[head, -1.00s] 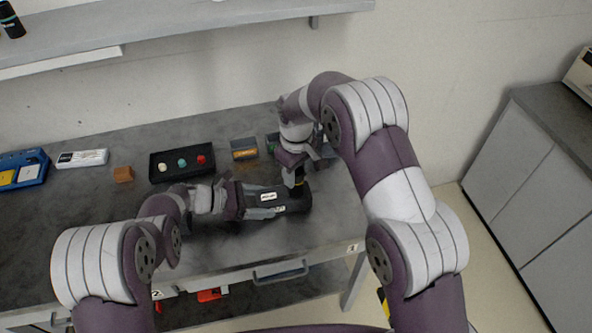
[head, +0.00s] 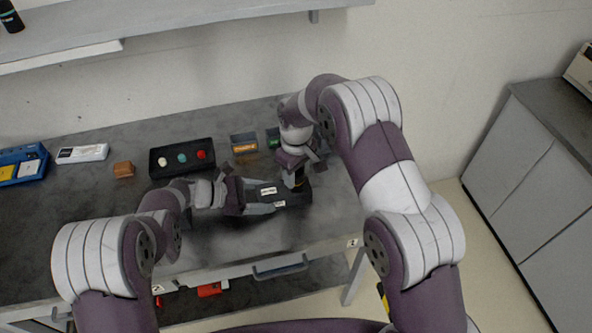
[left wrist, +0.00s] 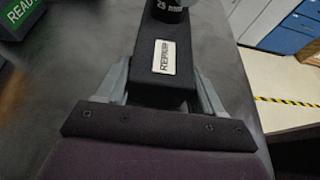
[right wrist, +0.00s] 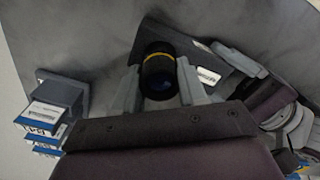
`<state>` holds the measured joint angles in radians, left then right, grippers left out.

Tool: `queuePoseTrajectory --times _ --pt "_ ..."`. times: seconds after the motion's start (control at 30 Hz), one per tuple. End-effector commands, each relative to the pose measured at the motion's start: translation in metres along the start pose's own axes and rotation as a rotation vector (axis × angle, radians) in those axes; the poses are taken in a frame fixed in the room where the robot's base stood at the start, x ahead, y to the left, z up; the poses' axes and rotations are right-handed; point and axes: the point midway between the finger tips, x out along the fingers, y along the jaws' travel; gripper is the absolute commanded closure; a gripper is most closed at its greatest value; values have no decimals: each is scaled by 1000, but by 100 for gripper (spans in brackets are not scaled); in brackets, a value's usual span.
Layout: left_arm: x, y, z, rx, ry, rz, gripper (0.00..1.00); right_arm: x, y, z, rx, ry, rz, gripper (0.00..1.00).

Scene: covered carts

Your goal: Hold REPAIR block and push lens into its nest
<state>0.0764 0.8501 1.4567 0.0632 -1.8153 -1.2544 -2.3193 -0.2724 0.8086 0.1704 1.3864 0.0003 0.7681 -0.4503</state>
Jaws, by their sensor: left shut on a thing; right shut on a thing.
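The dark REPAIR block (head: 292,199) lies on the grey bench top, and its white REPAIR label (left wrist: 164,57) shows in the left wrist view. My left gripper (left wrist: 162,88) is shut on the block's near end, one finger along each side. The black lens (right wrist: 160,74) with a yellow ring is upright at the far end of the block; its "25 mm" marking shows in the left wrist view (left wrist: 170,8). My right gripper (right wrist: 156,92) is shut around the lens from above. The nest is hidden, and I cannot tell how deep the lens sits.
A black tray (head: 182,171) with white, green and red knobs stands behind my left arm. An orange-labelled block (head: 244,143) and a green-labelled block (head: 273,138) stand behind my right gripper. A brown block (head: 124,169), a white box (head: 82,153) and a blue bin (head: 40,154) are farther left.

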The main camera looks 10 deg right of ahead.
Motion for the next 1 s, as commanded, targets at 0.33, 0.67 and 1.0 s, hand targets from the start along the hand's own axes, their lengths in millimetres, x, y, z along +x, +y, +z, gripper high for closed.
queuePoseTrajectory --times 0.33,0.67,1.0 --pt "0 0 0 0 0 0 63 9 0 0 0 -1 0 94" --pt "0 0 0 0 0 0 63 17 0 0 0 -1 -1 94" --pt "0 0 0 0 0 0 63 17 0 0 0 0 0 29"
